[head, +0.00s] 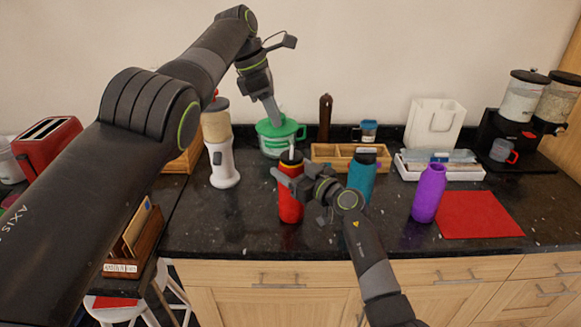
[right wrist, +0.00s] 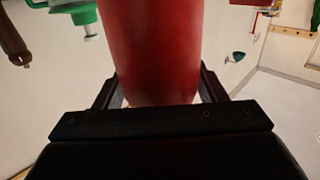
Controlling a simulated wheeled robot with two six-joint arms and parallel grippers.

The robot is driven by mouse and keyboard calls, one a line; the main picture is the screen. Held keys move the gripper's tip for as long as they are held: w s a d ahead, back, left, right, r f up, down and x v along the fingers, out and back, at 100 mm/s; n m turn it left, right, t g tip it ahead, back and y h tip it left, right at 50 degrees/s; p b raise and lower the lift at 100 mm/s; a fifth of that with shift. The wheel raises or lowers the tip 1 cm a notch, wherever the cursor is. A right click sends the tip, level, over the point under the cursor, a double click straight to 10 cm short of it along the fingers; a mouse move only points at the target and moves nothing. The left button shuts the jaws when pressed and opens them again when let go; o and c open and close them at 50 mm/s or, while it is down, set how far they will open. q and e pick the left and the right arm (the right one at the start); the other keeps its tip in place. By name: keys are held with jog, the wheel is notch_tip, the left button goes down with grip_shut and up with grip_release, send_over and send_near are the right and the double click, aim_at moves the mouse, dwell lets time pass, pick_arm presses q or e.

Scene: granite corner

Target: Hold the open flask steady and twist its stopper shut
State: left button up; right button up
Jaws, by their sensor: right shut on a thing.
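A red flask (head: 290,208) stands upright on the dark counter. My right gripper (head: 296,182) is shut on its upper body, and the right wrist view shows the red body (right wrist: 152,50) between both fingers. A small grey-white piece (head: 291,156) shows at the flask's top; I cannot tell whether it is the stopper or how it is seated. My left gripper (head: 272,112) points down above a green-lidded pot (head: 279,128), up and left of the red flask and apart from it. Its fingers overlap in view, so their opening is unclear.
A teal flask with a dark lid (head: 361,178) stands right of my right gripper, then a purple flask (head: 428,195) and a red mat (head: 478,214). A white grinder (head: 222,165) stands left. A wooden box (head: 330,153) is behind. The front counter is clear.

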pick_arm(q)
jog(key=shift+w+a+m, duration=0.1)
jog(key=shift+w+m, duration=0.1)
jog(key=shift+m, duration=0.3)
jog(key=c, duration=0.5)
jog(key=m, duration=0.1)
jog(key=w+a+m+t, duration=0.1)
jog(key=m, duration=0.1)
jog(key=shift+a+r+m+h, duration=0.1)
jog(key=shift+r+m+h, duration=0.1)
jog(key=shift+m+h, duration=0.15)
grip_shut()
jog(key=s+a+f+m+t+h, duration=0.1)
jog(key=s+a+m, duration=0.2)
jog(key=m, duration=0.5)
jog(key=s+a+m+t, duration=0.2)
jog(key=s+a+m, duration=0.2)
jog(key=m, duration=0.4)
send_near(287, 157)
notch_tip(287, 157, down, 5)
jog(key=w+a, duration=0.2)
jog(key=d, duration=0.3)
jog(key=shift+w+d, duration=0.15)
jog(key=shift+d, duration=0.65)
